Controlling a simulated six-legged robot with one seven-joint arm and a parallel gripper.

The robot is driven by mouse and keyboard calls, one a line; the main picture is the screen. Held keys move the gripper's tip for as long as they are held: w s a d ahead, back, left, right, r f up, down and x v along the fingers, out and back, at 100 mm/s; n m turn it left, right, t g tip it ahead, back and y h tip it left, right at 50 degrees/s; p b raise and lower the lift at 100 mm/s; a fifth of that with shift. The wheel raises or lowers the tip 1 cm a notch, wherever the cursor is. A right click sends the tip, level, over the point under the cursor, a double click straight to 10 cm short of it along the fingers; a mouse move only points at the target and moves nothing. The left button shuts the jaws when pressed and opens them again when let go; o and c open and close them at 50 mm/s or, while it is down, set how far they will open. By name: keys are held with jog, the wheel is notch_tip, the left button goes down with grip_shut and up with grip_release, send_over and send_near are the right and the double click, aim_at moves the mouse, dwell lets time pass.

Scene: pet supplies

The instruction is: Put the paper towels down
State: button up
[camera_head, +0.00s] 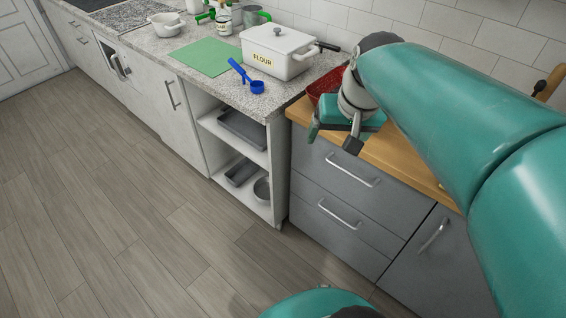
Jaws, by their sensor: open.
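No paper towels can be made out in this view; my arm covers much of the wooden counter (378,156). My gripper (333,140) is at the left end of that counter, its fingers apart and pointing down near the front edge. I see nothing between the fingers. I cannot tell whether they touch the counter.
A red basket-like container (322,84) is right behind my gripper, partly hidden. On the granite counter (165,48) to the left are a white flour box (275,52), a blue measuring scoop (256,86), a green mat (207,57) and white bowls (167,24). Grey drawers (335,190) stand below.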

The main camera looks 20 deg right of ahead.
jog(key=s+a+f+n+t, duration=0.1)
jog(key=s+a+n, duration=0.3)
jog(key=a, duration=0.8)
jog(key=shift+s+a+f+t, duration=0.3)
jog(key=shift+s+a+t, duration=0.1)
jog(key=shift+s, duration=0.55)
jog(key=shift+d, duration=0.1)
jog(key=c, duration=0.9)
jog(key=shift+d, duration=0.15)
jog(key=shift+c, duration=0.4)
